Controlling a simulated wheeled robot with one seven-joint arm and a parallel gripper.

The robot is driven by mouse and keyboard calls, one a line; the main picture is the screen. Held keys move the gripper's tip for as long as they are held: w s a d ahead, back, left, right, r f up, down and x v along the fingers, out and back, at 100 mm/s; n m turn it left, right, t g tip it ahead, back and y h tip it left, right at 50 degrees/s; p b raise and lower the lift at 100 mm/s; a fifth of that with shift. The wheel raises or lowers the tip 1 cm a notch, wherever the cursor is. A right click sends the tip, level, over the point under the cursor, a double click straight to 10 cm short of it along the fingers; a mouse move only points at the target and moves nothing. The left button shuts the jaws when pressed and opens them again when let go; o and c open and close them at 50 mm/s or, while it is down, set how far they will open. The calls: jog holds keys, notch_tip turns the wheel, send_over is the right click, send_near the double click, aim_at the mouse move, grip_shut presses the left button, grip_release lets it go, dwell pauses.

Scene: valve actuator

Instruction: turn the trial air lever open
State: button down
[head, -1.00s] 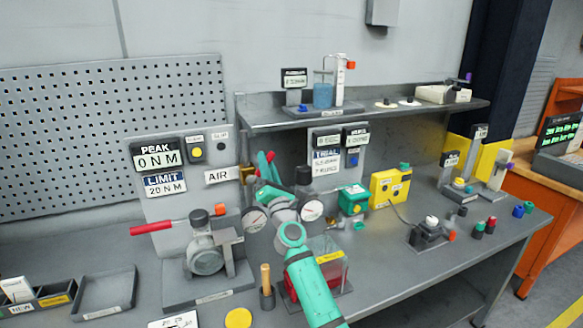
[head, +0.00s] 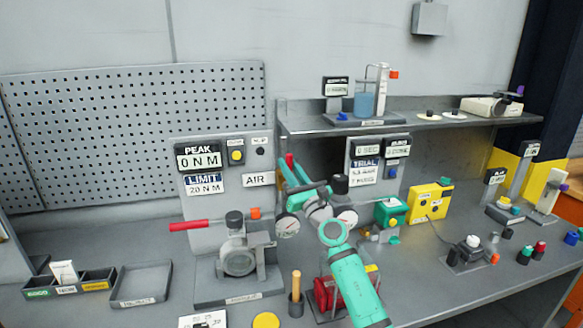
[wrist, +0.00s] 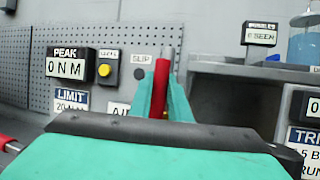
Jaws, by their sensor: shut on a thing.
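The red air lever (head: 290,160) stands just right of the AIR label (head: 258,180) on the back panel. In the wrist view the red lever (wrist: 160,86) points up, nearly upright, between the two green fingers. My gripper (head: 289,172) is shut on it, and the gripper also shows in the wrist view (wrist: 163,92). The lever's lower end and its valve body are hidden behind my fingers and wrist.
A fixture with a long red handle (head: 193,225) stands left of my arm. A wooden-handled tool (head: 296,285) stands close by my forearm. Round gauges and a green box (head: 391,212) are near my wrist. A shelf (head: 330,127) runs above, behind.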

jog(key=shift+a+f, duration=0.1)
jog(key=shift+a, duration=0.05)
jog(key=c, duration=1.7)
grip_release()
jog(key=shift+o, duration=0.2)
jog(key=shift+s+d+f, duration=0.15)
jog(key=shift+s+d, duration=0.15)
jog(key=shift+d, duration=0.05)
jog(key=v, duration=1)
jog(key=shift+a, duration=0.15)
jog(key=shift+s, duration=0.1)
